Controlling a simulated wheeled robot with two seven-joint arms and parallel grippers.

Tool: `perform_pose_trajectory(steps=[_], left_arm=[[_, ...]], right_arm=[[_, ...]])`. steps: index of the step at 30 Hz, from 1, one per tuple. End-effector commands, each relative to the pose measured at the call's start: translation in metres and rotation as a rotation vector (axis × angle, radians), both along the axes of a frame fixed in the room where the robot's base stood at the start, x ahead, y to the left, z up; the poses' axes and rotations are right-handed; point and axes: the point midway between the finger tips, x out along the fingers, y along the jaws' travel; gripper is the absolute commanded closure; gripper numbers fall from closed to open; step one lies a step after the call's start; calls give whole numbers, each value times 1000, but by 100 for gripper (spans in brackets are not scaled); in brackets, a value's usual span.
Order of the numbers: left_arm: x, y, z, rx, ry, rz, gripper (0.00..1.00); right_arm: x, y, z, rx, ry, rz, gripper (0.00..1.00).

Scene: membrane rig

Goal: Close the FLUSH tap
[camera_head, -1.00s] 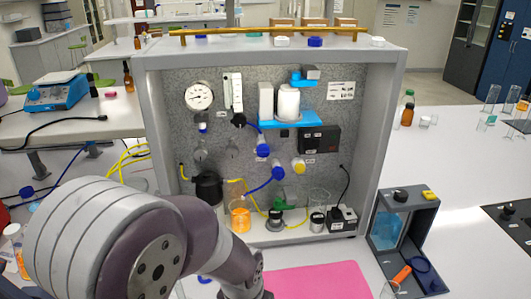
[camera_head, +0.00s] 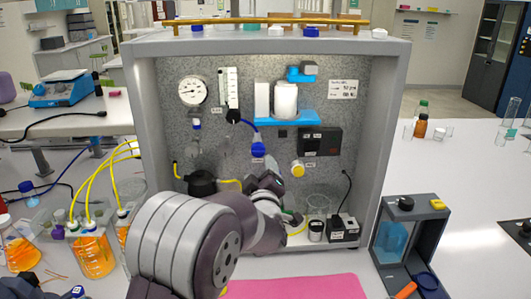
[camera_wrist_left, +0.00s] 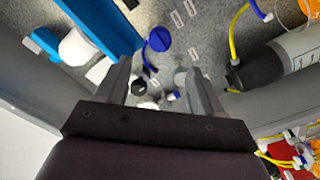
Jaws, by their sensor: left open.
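The taps sit on the grey speckled panel (camera_head: 225,135); their labels are too small to read, so I cannot tell which is FLUSH. One blue tap (camera_head: 258,150) is in the middle of the panel, and a yellow-and-white tap (camera_head: 298,169) is to its lower right. My left gripper (camera_head: 270,181) is in front of the panel below the blue tap, and my arm hides what is behind it. In the left wrist view the left gripper (camera_wrist_left: 155,68) is open, its fingers spread with nothing held. A blue knob (camera_wrist_left: 159,39) shows just beyond the fingertips. My right gripper is out of view.
The rig's frame (camera_head: 388,130) surrounds the panel. A blue shelf (camera_head: 287,119) juts out above the taps. A beaker (camera_head: 318,205) and black boxes stand on the rig floor. A pink mat (camera_head: 300,288) lies in front. Orange-filled bottles (camera_head: 92,255) with yellow tubes stand left.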

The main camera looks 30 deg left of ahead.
Motion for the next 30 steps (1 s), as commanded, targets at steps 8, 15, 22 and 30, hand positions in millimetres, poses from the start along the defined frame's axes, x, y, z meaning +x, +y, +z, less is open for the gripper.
perform_pose_trajectory(steps=[8,15,22,30], left_arm=[[55,33,4,-1,6,-1,32],[93,56,2,-1,5,-4,32],[104,63,0,0,5,-6,32],[104,62,-1,0,5,-6,58]], right_arm=[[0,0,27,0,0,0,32],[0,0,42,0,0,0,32],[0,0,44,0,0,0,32],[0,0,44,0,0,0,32]])
